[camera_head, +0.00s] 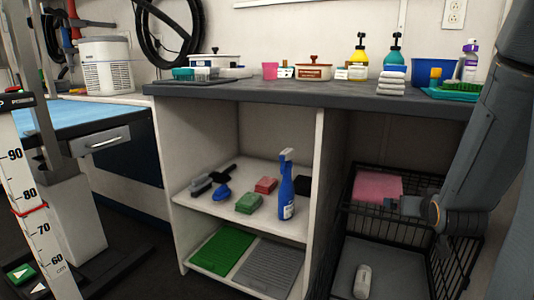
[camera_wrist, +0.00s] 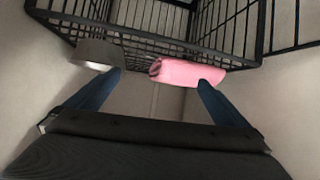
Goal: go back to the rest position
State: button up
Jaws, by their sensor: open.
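My gripper (camera_wrist: 159,77) is open in the wrist view, with its two blue fingers apart and nothing between them. In the head view, my gripper (camera_head: 404,205) is at the end of my arm on the right, inside the cabinet opening by the black wire basket (camera_head: 385,226). A pink folded towel (camera_head: 378,186) lies in the basket, just left of my gripper. The pink towel also shows in the wrist view (camera_wrist: 188,72), beyond the fingertips; I cannot tell whether they touch it.
The basket's bars and the cabinet's divider (camera_head: 322,170) are close to my arm. A dark counter (camera_head: 270,91) with bottles and folded cloths is above.

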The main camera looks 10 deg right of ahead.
jog(key=s+a+n+g+y, duration=0.3)
jog(key=a+n+g+y, duration=0.15)
jog(key=a, duration=2.55)
jog(key=s+a+r+n+g+y, duration=0.1)
jog(key=s+a+r+n+g, duration=0.15)
jog(key=s+a, duration=0.85)
jog(key=s+a+r+n+g+y, duration=0.1)
jog(key=s+a+n+g, duration=0.3)
jog(key=s+a, duration=0.7)
jog(key=s+d+r+m+h+p, duration=0.1)
jog(key=s+d+r+m+p, duration=0.1)
jog(key=d+r+p, duration=1)
jog(key=s+d+r+m+p, duration=0.1)
jog(key=d+r+m+p, duration=0.3)
jog(key=d+r+p, duration=0.8)
notch_tip(320, 180, up, 4)
jog(key=p, duration=1.4)
jog(key=shift+s+r+m+h+p, duration=0.25)
jog(key=shift+s+m+h+p, duration=0.1)
jog(key=shift+s+m, duration=0.05)
